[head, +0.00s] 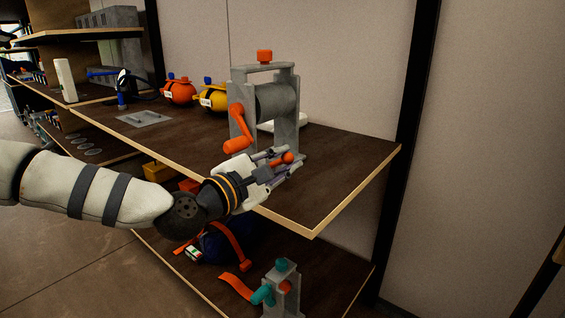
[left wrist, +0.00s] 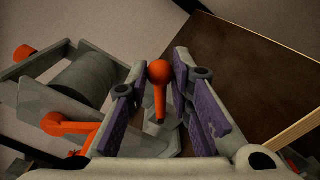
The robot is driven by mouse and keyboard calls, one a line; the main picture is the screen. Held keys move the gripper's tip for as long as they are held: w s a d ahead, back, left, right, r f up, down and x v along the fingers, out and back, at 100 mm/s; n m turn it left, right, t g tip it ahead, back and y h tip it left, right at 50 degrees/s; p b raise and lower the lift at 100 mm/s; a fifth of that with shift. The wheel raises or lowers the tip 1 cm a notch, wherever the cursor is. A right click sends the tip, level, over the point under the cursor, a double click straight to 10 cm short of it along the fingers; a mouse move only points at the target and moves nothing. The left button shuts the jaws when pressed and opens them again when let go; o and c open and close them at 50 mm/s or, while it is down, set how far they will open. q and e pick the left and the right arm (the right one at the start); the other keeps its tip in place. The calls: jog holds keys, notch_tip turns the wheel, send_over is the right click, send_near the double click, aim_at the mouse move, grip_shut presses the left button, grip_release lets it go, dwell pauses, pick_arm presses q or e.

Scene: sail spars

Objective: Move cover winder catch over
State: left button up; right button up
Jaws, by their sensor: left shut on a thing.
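The winder (head: 287,132) is a grey upright frame on the brown shelf, with a grey drum (head: 276,100) between its side plates. An orange crank (head: 238,128) hangs on its left side, and an orange knob (head: 264,56) tops it. The catch (left wrist: 159,75) is an orange lever with a ball end, low on the winder; its ball (head: 288,157) also shows in the head view. My left gripper (head: 281,162) is at the winder's front foot, its purple-padded fingers shut on the catch, one on each side. My right gripper is not in view.
Orange (head: 179,90) and yellow (head: 212,97) round items stand behind left, with a grey plate (head: 144,118) nearer. The shelf's right end is clear up to its pale edge (head: 358,193). A lower shelf holds a teal-handled grey device (head: 283,290).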

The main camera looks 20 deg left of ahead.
pick_arm(q)
jog(key=shift+w+a+r+p, duration=0.3)
jog(key=shift+a+r, duration=0.5)
jog(key=shift+r, duration=0.15)
jog(key=shift+a, duration=0.1)
jog(key=shift+o, duration=0.8)
jog(key=shift+w+a+r, duration=0.2)
jog(key=shift+a+r, duration=0.1)
jog(key=shift+a, duration=0.2)
jog(key=shift+w+a+r, duration=0.2)
jog(key=shift+a+r, duration=0.1)
jog(key=shift+a, duration=0.2)
jog(key=o, duration=0.9)
jog(key=shift+a+f, duration=0.1)
jog(key=shift+a, duration=0.05)
jog(key=shift+o, duration=0.2)
